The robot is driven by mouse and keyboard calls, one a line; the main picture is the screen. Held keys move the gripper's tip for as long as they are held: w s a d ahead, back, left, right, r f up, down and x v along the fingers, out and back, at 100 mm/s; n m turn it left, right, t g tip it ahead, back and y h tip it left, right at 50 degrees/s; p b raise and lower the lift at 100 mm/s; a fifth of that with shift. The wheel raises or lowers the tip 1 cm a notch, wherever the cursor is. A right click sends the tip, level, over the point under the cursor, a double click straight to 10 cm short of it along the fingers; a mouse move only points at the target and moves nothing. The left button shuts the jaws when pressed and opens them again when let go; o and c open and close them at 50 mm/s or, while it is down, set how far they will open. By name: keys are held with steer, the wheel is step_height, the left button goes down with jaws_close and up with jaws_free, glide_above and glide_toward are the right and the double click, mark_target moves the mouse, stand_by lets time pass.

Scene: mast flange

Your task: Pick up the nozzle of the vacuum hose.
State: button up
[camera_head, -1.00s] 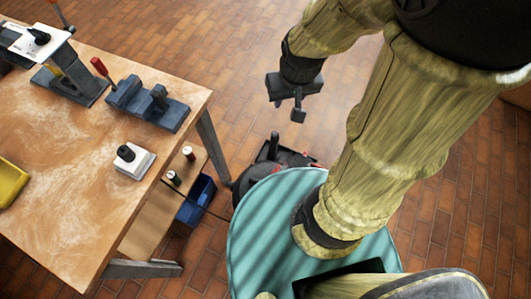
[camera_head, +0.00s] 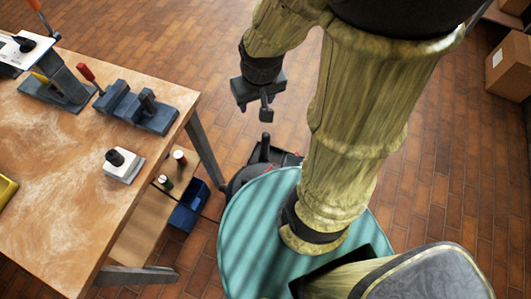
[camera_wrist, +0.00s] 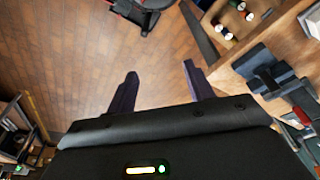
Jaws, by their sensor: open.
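My gripper (camera_head: 266,112) hangs over the floor to the right of the workbench (camera_head: 60,200), empty. In the wrist view its two dark fingers (camera_wrist: 159,70) stand wide apart with only brick floor between them. A black and red machine, probably the vacuum (camera_head: 262,165), sits on the floor beside the bench, partly hidden by my teal base. It also shows at the top edge of the wrist view (camera_wrist: 145,14), cut off. A thin dark line runs from it under the bench. I cannot make out the hose nozzle for certain.
The bench carries a grey vise-like fixture (camera_head: 140,108), a white block with a black knob (camera_head: 122,165) and a yellow tray (camera_head: 6,190). A blue bin (camera_head: 188,205) stands below, near a bench leg (camera_head: 205,150). A cardboard box (camera_head: 510,68) is at far right. Open floor lies behind my gripper.

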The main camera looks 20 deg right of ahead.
steer(key=w+d+f+m+b, duration=0.1)
steer(key=w+d+f+b, duration=0.1)
steer(key=w+f+b, duration=0.5)
steer(key=w+d+f+b, duration=0.15)
steer(key=f+b, duration=0.35)
steer(key=f, duration=0.5)
steer(key=w+d+f+m+b, duration=0.1)
steer(key=w+d+f+b, duration=0.15)
steer(key=f+b, duration=0.5)
steer(key=m+g+b, duration=0.1)
steer(key=m+b, duration=0.1)
steer(key=b, duration=0.8)
glide_above(266, 140)
steer(key=s, duration=0.2)
step_height(266, 140, down, 23)
steer(key=shift+w+a+h, duration=0.2)
steer(key=shift+a+h, duration=0.1)
steer(key=shift+h, duration=0.1)
steer(key=f+b, duration=0.1)
steer(key=f, duration=0.3)
steer(key=w+f+b, duration=0.1)
steer(key=f+b, duration=0.1)
steer(key=f, duration=0.2)
steer(key=f+b, duration=0.1)
steer(key=f, duration=0.3)
steer(key=shift+w+d+b, duration=0.3)
steer(key=shift+b, duration=0.1)
